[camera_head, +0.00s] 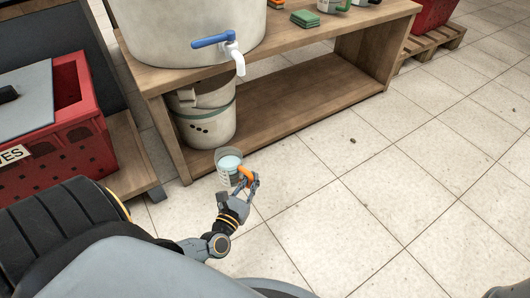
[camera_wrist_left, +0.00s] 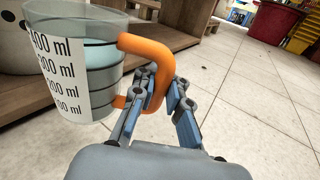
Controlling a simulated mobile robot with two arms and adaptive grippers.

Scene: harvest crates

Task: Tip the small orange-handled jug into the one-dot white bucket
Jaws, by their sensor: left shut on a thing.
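The small clear jug (camera_head: 228,172) has an orange handle (camera_head: 245,174) and pale liquid inside. It is upright, in front of the wooden stand's lower left corner. My left gripper (camera_head: 250,182) is shut on the handle. In the left wrist view the jug (camera_wrist_left: 75,58) shows ml marks, and the gripper (camera_wrist_left: 160,88) is around its handle (camera_wrist_left: 158,50). A white bucket (camera_head: 210,112) with a green band stands on the lower shelf, beyond the jug; its dark dots look like three. I cannot make out a one-dot bucket. My right gripper is not in view.
A large pale tank (camera_head: 190,28) with a blue-levered tap (camera_head: 225,42) stands on the wooden stand (camera_head: 295,72). A green sponge (camera_head: 305,18) lies on its top. A red crate (camera_head: 85,120) is at left. The tiled floor (camera_head: 400,170) at right is mostly clear.

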